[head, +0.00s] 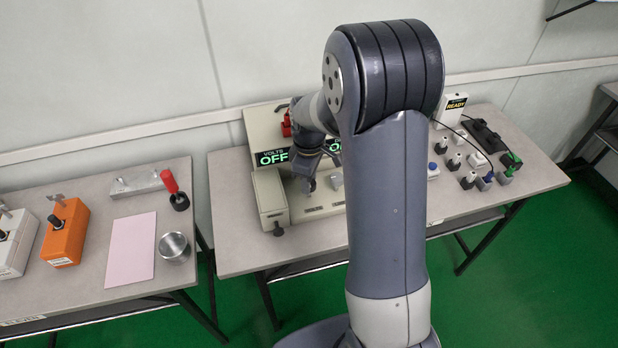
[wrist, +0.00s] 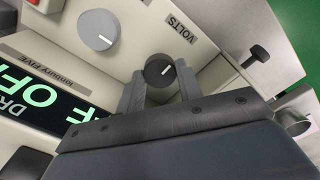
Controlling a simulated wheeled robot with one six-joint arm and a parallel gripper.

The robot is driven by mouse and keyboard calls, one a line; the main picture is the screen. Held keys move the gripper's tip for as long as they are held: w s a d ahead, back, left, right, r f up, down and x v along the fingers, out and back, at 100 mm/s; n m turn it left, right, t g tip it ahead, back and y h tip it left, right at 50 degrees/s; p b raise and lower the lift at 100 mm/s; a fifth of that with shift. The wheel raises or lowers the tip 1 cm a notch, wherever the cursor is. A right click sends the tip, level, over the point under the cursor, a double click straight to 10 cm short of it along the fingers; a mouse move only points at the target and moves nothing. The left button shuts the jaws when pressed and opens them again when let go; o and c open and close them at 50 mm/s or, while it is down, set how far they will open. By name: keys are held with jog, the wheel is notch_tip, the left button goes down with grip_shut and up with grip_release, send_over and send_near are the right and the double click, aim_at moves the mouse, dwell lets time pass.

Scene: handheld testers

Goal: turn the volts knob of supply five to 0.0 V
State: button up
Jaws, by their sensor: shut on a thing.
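Supply five is a beige unit (head: 262,128) with green-lit displays on the middle table. Its volts display (head: 272,158) reads OFF. In the wrist view a FIVE label sits beside a black display (wrist: 40,95) with green letters, partly cut off. The dark volts knob (wrist: 160,70) has a white pointer line and sits near the VOLTS label (wrist: 177,28). My gripper (wrist: 160,85) is shut on this knob, one finger on each side. In the head view my gripper (head: 309,184) is at the panel, partly hidden by my arm.
A larger grey knob (wrist: 99,30) sits beside the held one. A beige box (head: 270,198) with a black knob (head: 278,229) stands left of the panel. Small testers (head: 468,160) and a READY box (head: 453,107) stand right. The left table holds an orange box (head: 65,232) and a metal cup (head: 174,247).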

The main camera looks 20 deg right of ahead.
dwell(0.4)
jog(key=o, duration=1)
notch_tip(320, 180, up, 11)
jog(key=shift+f, duration=0.15)
notch_tip(320, 180, down, 11)
jog(key=shift+r, duration=0.1)
dwell(0.6)
